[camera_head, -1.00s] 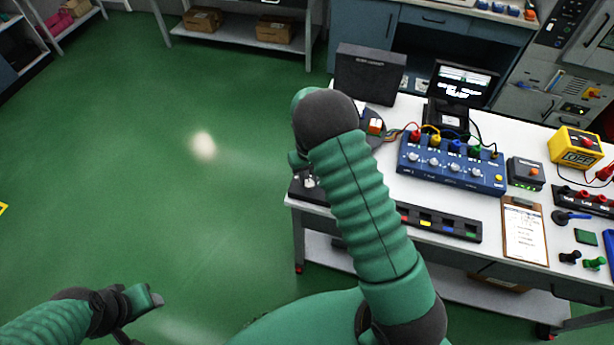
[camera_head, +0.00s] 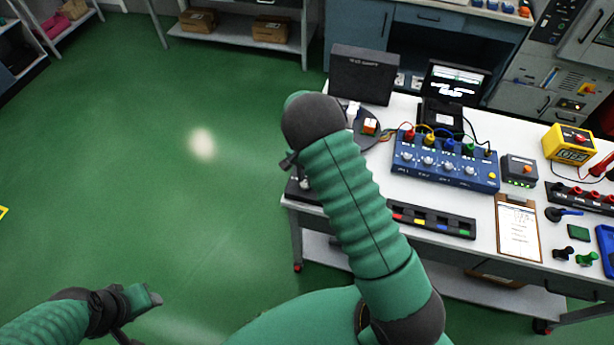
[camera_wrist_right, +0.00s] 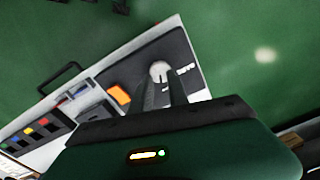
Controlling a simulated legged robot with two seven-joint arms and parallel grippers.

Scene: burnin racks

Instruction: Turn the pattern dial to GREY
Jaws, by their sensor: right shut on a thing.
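A round pale knob (camera_wrist_right: 159,69), which I take as the pattern dial, sits on a dark panel (camera_wrist_right: 138,70) with small white lettering in the right wrist view. The lettering is too blurred to read, so I cannot tell the setting. My right gripper (camera_wrist_right: 161,84) is shut on this knob, with its dark fingers at either side of it. In the head view the dark panel is at the table's left edge, and my right arm hides most of it. My left gripper (camera_head: 142,298) hangs low at the left over the floor, away from the table; its jaws are unclear.
On the white table stand a blue box with knobs and cables (camera_head: 445,172), a small screen (camera_head: 455,82), a dark strip with coloured pieces (camera_head: 432,220) and a clipboard (camera_head: 518,228). Green floor at left is clear.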

